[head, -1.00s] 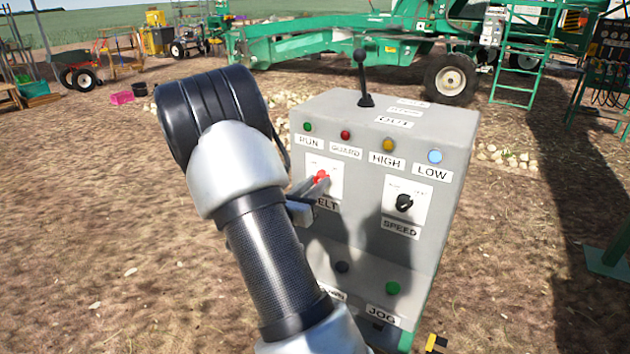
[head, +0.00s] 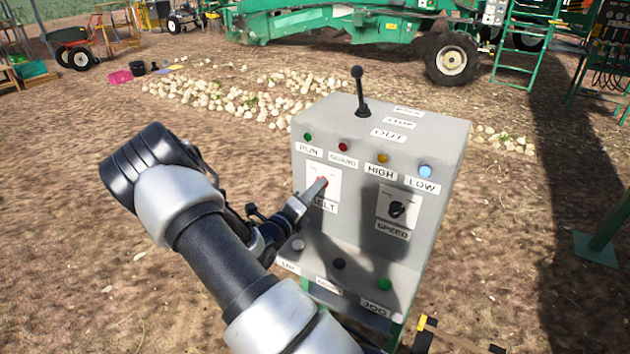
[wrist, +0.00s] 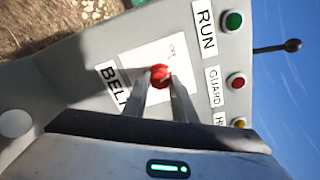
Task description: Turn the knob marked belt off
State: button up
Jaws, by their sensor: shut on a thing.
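The red belt knob (head: 323,181) sits on a white plate above the BELT label, at the upper left of the grey control box's front (head: 345,232). My gripper (head: 317,189) reaches up to it from the lower left. In the wrist view, the two fingers of my gripper (wrist: 160,88) are on either side of the red knob (wrist: 160,73), shut on it. Small print shows on the white plate (wrist: 135,60) beside the knob. The knob's exact angle is hard to tell, as the fingers partly cover it.
The black SPEED knob (head: 396,209) is to the right on the same face. A black lever (head: 361,92) stands on top of the box. Buttons, including the green JOG button (head: 384,284), run along the bottom ledge, close to my arm. Onions (head: 245,98) lie behind on open ground.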

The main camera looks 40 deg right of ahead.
jog(key=n+p, duration=0.3)
jog(key=n, duration=0.2)
jog(key=shift+r+p, duration=0.1)
jog(key=shift+p, duration=0.2)
jog(key=shift+s+n, duration=0.1)
jog(key=shift+n, duration=0.2)
jog(key=o, duration=1)
jog(key=shift+o, duration=0.2)
jog(key=b+v, duration=0.1)
jog(key=v, duration=1.6)
jog(key=shift+a, duration=0.2)
jog(key=shift+s, duration=0.1)
